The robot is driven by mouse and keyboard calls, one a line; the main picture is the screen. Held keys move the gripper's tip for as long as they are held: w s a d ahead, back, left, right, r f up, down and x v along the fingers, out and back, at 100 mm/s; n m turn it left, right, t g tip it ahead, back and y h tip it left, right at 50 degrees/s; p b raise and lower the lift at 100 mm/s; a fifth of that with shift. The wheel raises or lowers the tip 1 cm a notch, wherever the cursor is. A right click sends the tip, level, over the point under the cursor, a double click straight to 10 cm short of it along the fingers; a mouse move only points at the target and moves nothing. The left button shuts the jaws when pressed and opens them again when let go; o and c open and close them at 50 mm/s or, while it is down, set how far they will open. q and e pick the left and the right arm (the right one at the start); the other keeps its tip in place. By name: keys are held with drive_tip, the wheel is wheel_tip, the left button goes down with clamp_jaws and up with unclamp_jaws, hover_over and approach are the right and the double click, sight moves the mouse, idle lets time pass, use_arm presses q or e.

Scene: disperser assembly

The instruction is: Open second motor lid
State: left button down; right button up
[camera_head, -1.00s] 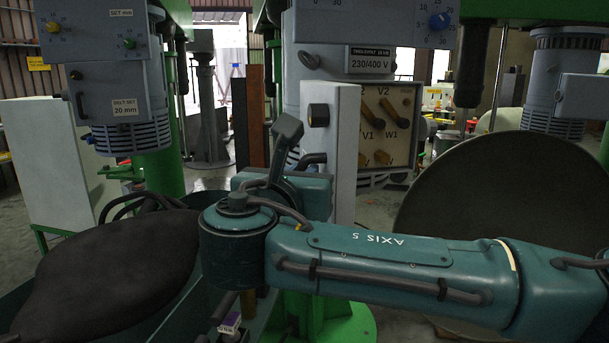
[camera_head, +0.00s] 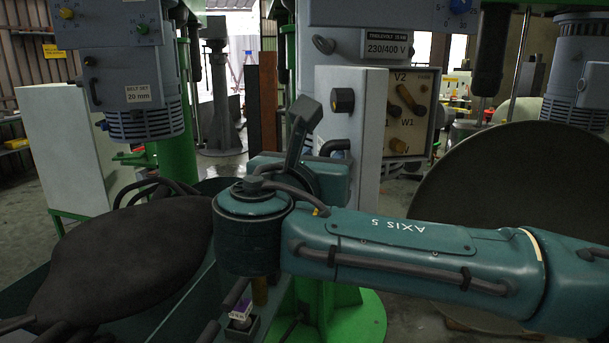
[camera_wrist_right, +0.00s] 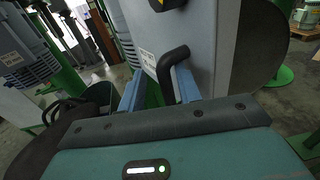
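The second motor lid (camera_head: 340,130) is a grey panel with a black knob, in the middle of the head view. It stands swung out to the left, and part of a beige terminal board (camera_head: 409,113) shows to its right. In the right wrist view a grey panel (camera_wrist_right: 203,35) with a black bent handle (camera_wrist_right: 171,62) is close ahead. My right gripper (camera_wrist_right: 158,73) is open, its two blue fingers wide apart. The handle is beside the right finger; contact is unclear. In the head view the right hand hides the fingers. My left gripper is not in view.
Another motor (camera_head: 140,85) with a "BELT SET" plate hangs at the left. A large dark round disc (camera_head: 500,190) is at the right. A dark oval form (camera_head: 125,260) fills the lower left.

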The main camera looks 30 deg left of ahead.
drive_tip(key=s+d+b, duration=0.2)
drive_tip(key=s, duration=0.9)
drive_tip(key=shift+s+r, duration=0.1)
